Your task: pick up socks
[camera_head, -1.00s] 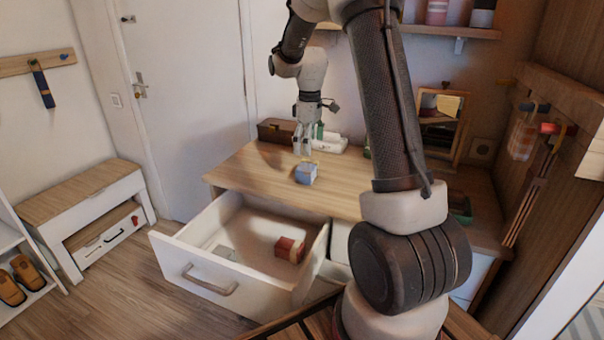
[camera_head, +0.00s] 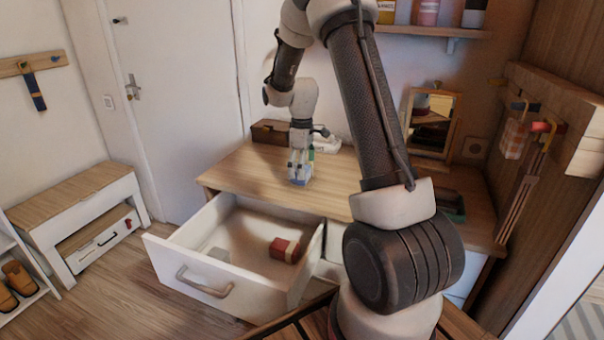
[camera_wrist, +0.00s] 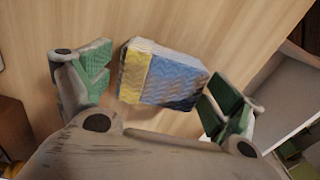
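The folded socks (camera_wrist: 160,76) are a small blue bundle with a yellow band and a pale end. They lie on the wooden top of the dresser, and in the head view the socks (camera_head: 300,181) are partly hidden by my gripper (camera_head: 299,165). In the wrist view my gripper (camera_wrist: 155,95) is open, with one green-padded finger on each side of the socks. I cannot tell the exact height of the fingertips above the wood.
Below the dresser top (camera_head: 240,170) a white drawer (camera_head: 215,282) stands open. A dark wooden box (camera_head: 272,132) and a mirror (camera_head: 432,122) stand at the back. The dresser top's left part is clear.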

